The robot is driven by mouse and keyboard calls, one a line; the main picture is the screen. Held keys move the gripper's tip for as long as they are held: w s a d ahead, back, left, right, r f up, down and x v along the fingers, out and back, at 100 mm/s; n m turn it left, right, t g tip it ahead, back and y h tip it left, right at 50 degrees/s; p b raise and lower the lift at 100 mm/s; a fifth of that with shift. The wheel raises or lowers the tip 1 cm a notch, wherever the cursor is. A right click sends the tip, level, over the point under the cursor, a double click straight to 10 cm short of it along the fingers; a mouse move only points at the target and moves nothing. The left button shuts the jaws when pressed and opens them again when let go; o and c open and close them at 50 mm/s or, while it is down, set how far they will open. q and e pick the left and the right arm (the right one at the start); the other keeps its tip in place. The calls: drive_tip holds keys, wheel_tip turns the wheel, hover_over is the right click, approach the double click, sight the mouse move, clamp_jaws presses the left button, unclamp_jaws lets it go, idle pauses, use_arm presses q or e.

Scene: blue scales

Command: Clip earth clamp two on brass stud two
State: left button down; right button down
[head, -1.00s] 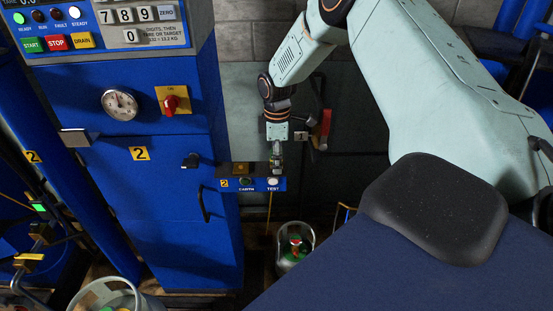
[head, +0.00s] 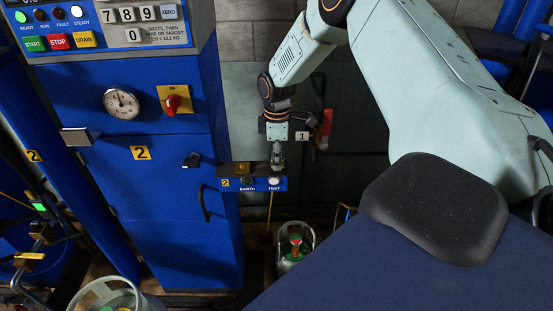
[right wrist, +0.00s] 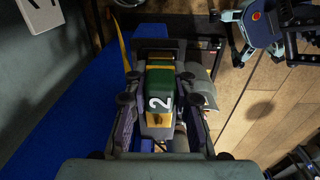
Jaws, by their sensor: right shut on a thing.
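Earth clamp two (right wrist: 160,92), green and yellow with a white 2, sits between the fingers of my right gripper (right wrist: 160,115) in the right wrist view. The gripper is shut on it. In the head view my right gripper (head: 277,157) hangs pointing down over the right end of a small blue box (head: 257,184) marked 2, EARTH and TEST. A dark brownish block (head: 243,168) stands on the box, left of the gripper. I cannot clearly make out brass stud two or whether the clamp touches it. My left gripper is out of view.
A tall blue cabinet (head: 165,235) with a gauge (head: 121,104), a red switch (head: 172,102) and a keypad stands at left. A red-handled lever (head: 326,122) is on the wall behind the gripper.

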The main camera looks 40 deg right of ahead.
drive_tip(key=shift+w+d+r, duration=0.1)
drive_tip(key=shift+r, duration=0.15)
drive_tip(key=shift+d+r+p, duration=0.1)
drive_tip(key=shift+r+p, duration=0.35)
drive_tip(key=shift+p, duration=0.1)
drive_tip(key=shift+r+p, duration=1.05)
drive_tip(key=shift+r, duration=0.05)
drive_tip(key=shift+r+p, duration=1.2)
drive_tip(key=shift+r, duration=0.05)
